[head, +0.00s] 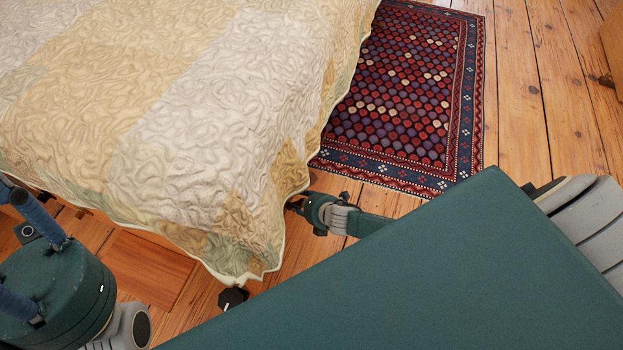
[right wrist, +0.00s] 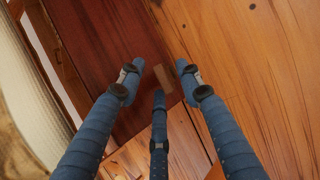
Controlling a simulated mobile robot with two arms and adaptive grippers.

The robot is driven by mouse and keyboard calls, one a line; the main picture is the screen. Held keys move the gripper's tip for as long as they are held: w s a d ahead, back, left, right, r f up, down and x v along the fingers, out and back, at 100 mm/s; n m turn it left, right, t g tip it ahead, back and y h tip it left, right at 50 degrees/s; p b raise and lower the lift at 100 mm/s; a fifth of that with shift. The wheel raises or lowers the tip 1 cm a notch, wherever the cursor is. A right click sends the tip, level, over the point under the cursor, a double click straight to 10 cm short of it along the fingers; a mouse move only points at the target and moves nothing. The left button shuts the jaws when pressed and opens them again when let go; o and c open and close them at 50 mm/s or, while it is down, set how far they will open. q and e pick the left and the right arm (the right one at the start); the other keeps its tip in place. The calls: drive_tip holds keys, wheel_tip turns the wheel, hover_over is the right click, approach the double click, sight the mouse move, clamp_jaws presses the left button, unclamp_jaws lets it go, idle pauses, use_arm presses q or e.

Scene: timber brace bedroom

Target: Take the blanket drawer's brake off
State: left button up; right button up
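A dark reddish-brown wood panel, apparently part of the blanket drawer (right wrist: 100,50), fills the upper left of the right wrist view. A small brown wooden block (right wrist: 164,82), which may be its brake, shows at the panel's edge between my fingertips. Contact cannot be told. My right gripper (right wrist: 159,72) has its blue fingers spread and empty. A reddish wood panel (head: 150,268) shows under the quilt's edge there.
A bed with a patchwork quilt (head: 190,110) fills the upper left, its edge hanging down. A red and blue patterned rug (head: 400,95) lies beyond it on the plank floor (head: 525,85). A wooden piece (head: 613,45) stands at the upper right edge.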

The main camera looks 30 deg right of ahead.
drive_tip(key=a+v, duration=0.1)
drive_tip(key=v, duration=0.9)
drive_tip(key=shift+s+d+r, duration=0.2)
drive_tip(key=shift+d+r, duration=0.05)
drive_tip(key=shift+d, duration=0.25)
